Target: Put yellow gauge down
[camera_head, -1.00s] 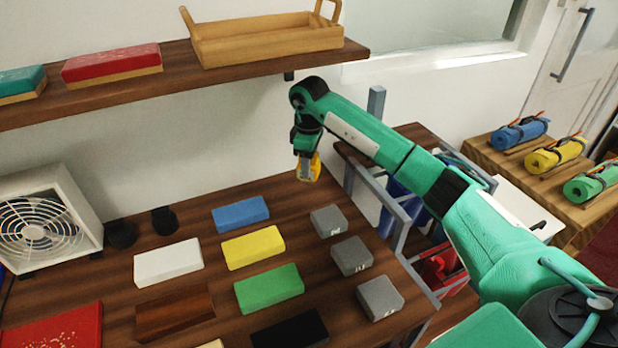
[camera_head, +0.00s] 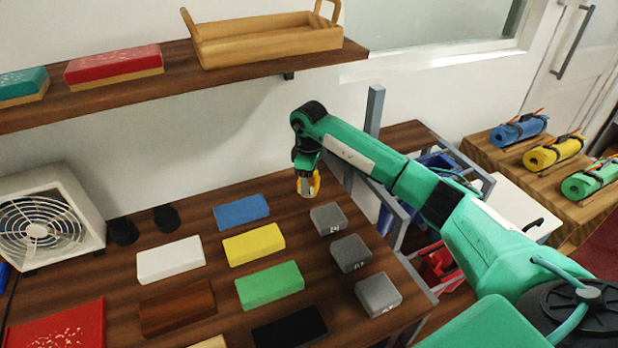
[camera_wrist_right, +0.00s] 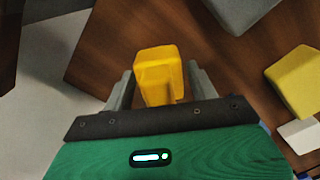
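My right gripper (camera_head: 308,186) points down over the back right part of the dark wooden counter (camera_head: 110,285). The yellow gauge (camera_head: 316,184) is between its fingers. In the right wrist view the gauge (camera_wrist_right: 158,75) fills the gap between the two grey fingers, so the gripper looks shut on it. Its lower end is near the counter top, but I cannot tell whether it touches. My left gripper is not in view.
A grey block (camera_head: 328,219) is just in front of the gripper, with two more grey blocks nearer. Blue (camera_head: 241,212), yellow (camera_head: 253,245) and green (camera_head: 270,286) blocks lie to the left. A shelf with a wooden tray (camera_head: 270,45) hangs above.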

